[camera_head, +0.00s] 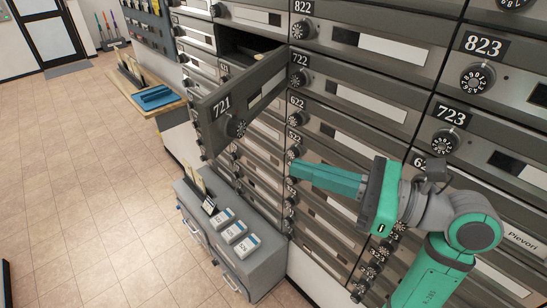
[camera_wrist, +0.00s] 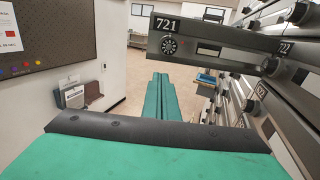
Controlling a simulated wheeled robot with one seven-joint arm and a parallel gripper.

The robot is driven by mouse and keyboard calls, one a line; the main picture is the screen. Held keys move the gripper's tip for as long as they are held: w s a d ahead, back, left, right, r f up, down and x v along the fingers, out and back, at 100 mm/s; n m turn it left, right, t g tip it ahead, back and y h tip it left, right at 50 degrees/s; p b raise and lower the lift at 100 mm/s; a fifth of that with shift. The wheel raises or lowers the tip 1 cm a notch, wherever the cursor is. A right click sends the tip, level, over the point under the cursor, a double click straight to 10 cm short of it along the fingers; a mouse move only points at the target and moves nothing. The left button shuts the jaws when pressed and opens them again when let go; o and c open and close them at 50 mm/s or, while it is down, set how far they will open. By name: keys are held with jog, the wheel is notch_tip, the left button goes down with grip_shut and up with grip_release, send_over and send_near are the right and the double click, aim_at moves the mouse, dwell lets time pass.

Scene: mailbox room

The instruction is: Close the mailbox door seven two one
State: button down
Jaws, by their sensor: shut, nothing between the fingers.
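The mailbox door 721 (camera_head: 243,103) stands wide open, swung out from the wall of mailboxes, with its dial and number plate showing. Behind it the dark open compartment (camera_head: 243,44) shows an item inside. My gripper (camera_head: 294,171) is shut and empty, its green fingers pointing left, below and right of the door and apart from it. In the wrist view door 721 (camera_wrist: 212,47) is at upper right, above and beyond the green fingers (camera_wrist: 160,77).
The mailbox wall (camera_head: 330,120) has several shut doors with dials, close to my arm. A grey cabinet (camera_head: 268,266) with small boxes stands below the door. A wooden table (camera_head: 172,106) with blue trays is at left. The tiled floor is clear.

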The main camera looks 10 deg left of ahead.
aim_at(227, 145)
jog(key=x, duration=1.2)
jog(key=shift+a, duration=0.4)
jog(key=shift+w+a, duration=0.1)
jog(key=shift+a, duration=0.15)
jog(key=shift+w, duration=0.2)
